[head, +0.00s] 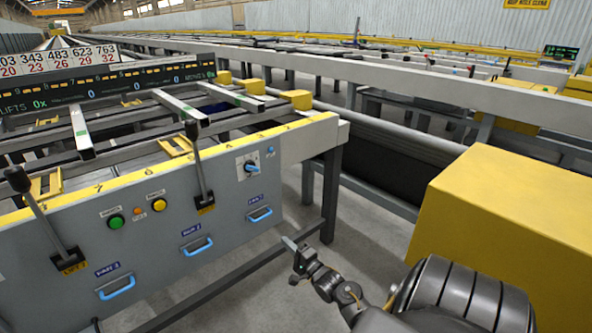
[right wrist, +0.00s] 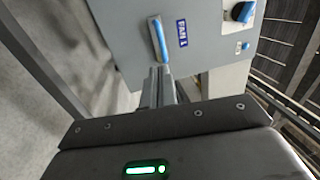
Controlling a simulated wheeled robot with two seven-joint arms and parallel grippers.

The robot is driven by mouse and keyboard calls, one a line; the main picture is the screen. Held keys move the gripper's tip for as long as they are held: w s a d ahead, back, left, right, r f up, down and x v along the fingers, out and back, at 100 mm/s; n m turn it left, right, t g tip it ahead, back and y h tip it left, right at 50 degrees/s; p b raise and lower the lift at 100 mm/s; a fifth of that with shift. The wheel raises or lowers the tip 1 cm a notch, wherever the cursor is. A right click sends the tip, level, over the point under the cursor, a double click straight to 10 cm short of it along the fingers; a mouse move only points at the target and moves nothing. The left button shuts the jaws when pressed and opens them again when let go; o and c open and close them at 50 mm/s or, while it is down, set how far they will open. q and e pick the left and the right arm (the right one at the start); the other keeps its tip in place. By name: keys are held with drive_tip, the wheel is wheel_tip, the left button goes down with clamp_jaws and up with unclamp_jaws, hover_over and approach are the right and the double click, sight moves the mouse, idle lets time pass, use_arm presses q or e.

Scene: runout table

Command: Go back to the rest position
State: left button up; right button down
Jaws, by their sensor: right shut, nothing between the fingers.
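My right gripper (head: 291,246) is low in front of the grey control panel (head: 225,185), to the right of and below the rightmost blue handle (head: 261,214). In the right wrist view its fingers (right wrist: 159,73) are together with nothing between them. They point toward the blue handle (right wrist: 160,40) on the panel; I cannot tell from that view whether they touch it, but in the head view there is a gap. My left gripper is not in view.
The panel carries two black levers (head: 198,165), a green button (head: 116,221), a yellow button (head: 159,204) and a blue rotary knob (head: 252,168). A large yellow box (head: 510,215) stands close on the right. Grey floor (head: 290,200) shows between them. Metal bars (head: 180,107) lie on the table behind.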

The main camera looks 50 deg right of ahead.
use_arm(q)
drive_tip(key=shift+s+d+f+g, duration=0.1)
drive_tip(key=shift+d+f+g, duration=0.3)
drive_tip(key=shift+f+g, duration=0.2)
use_arm(e)
drive_tip(key=shift+v, duration=1.8)
